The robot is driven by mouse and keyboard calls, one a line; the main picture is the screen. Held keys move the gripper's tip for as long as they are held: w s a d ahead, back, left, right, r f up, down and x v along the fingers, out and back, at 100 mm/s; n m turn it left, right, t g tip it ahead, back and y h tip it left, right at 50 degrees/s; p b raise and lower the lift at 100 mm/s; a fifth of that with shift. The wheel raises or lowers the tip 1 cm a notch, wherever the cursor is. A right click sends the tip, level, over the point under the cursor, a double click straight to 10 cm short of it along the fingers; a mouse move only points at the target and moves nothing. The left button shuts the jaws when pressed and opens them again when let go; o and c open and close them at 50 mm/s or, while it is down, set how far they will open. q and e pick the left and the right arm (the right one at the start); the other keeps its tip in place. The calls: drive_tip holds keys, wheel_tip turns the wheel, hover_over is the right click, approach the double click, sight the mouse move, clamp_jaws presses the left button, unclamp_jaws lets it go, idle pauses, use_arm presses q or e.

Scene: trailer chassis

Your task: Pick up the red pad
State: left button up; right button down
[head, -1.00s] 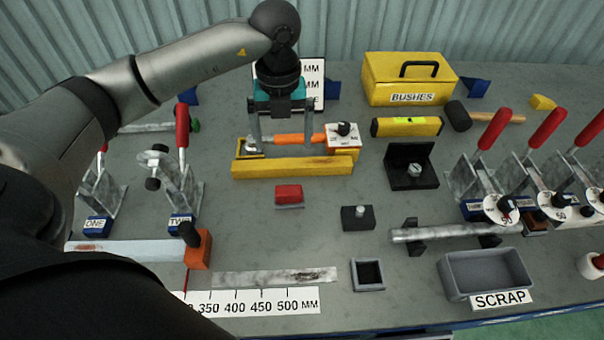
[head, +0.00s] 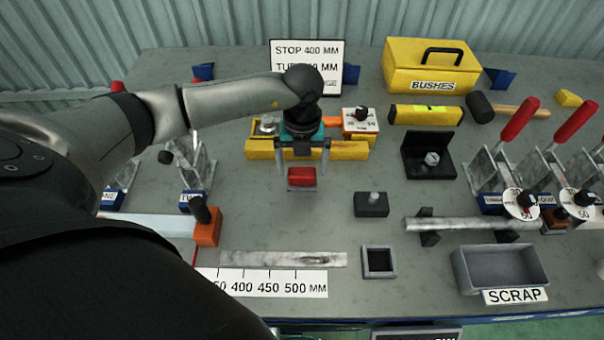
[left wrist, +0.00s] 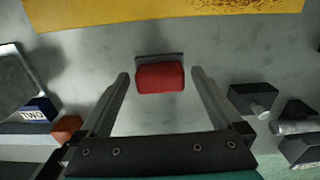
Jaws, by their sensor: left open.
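The red pad (head: 302,176) lies on the grey bench on a thin dark grey base, in front of the yellow bar. It also shows in the left wrist view (left wrist: 160,77), between and just beyond the fingertips. My left gripper (head: 303,172) is open, its two fingers pointing down on either side of the red pad in the head view. In the left wrist view my left gripper (left wrist: 160,78) is empty, with the pad apart from both fingers. I cannot tell the exact height of the fingertips above the bench. My right gripper is not in view.
The yellow bar (head: 346,151) lies just behind the pad. A dark block with a peg (head: 371,205) stands to the right, and a steel strip (head: 283,260) and ruler (head: 270,284) lie in front. Clamps (head: 192,165) stand left. Bench around the pad is clear.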

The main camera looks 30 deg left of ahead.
sight(302, 169)
use_arm(q)
drive_tip(key=shift+f, duration=0.9)
drive_tip(key=shift+r, duration=0.1)
drive_tip(key=c, duration=1.4)
drive_tip(key=shift+r, duration=0.1)
wheel_tip(302, 169, up, 20)
drive_tip(key=p, duration=0.2)
drive_tip(key=shift+p, duration=0.4)
